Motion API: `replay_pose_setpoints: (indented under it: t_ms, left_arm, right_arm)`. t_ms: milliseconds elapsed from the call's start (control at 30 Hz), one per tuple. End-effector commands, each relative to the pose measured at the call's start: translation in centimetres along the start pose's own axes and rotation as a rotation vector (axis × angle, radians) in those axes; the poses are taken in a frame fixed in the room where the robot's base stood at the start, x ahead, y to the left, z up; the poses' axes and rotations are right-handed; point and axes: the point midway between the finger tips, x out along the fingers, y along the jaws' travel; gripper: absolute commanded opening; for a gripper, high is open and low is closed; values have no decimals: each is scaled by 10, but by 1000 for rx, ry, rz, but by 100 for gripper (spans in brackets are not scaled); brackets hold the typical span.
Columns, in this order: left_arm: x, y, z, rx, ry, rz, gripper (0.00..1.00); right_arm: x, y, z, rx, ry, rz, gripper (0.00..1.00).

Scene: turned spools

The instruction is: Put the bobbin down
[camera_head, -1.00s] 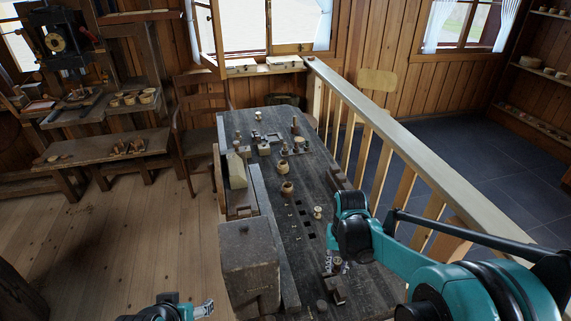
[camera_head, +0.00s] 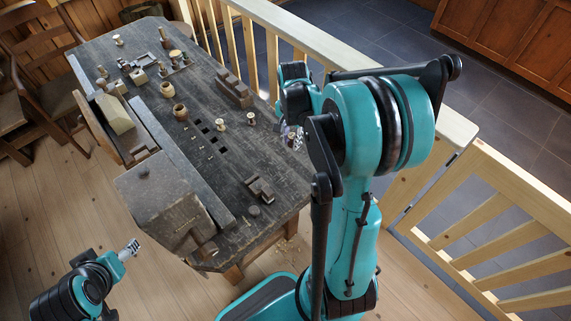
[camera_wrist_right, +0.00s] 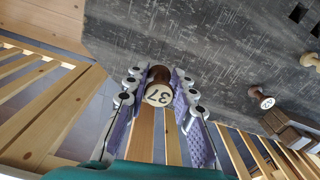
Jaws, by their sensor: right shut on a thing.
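The bobbin (camera_wrist_right: 158,88), a dark brown turned spool with a pale end marked 37, is between the purple-padded fingers of my right gripper (camera_wrist_right: 156,84). The gripper is shut on it. In the head view my right gripper (camera_head: 291,138) is at the bench's right edge, beside the railing, and the bobbin cannot be made out clearly there. In the right wrist view the bobbin overlaps the bench edge, with railing slats below; its height is unclear. My left gripper (camera_head: 130,248) is off the bench at lower left, with nothing visible in it; its opening is too small to judge.
The dark workbench (camera_head: 225,165) carries a pale spool (camera_head: 220,124), another spool (camera_head: 251,118), a wooden stop (camera_head: 259,189), a stepped block (camera_head: 233,88) and small pots. A spool with a numbered end (camera_wrist_right: 262,99) lies right of my gripper. A wooden railing (camera_head: 320,45) runs alongside.

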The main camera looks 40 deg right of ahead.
Motion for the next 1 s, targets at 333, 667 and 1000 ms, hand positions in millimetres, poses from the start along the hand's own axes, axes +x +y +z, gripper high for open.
replay_pose_setpoints:
  t_ms: [333, 667, 1000]
  left_arm:
    - [16, 0, 12, 0, 0, 0, 67]
    - [32, 0, 23, 0, 0, 0, 67]
    - [33, 0, 24, 0, 0, 0, 67]
  right_arm:
    - [37, 37, 47, -3, 0, 0, 12]
    - [74, 38, 49, -2, 0, 0, 12]
    - [78, 38, 49, -2, 0, 0, 12]
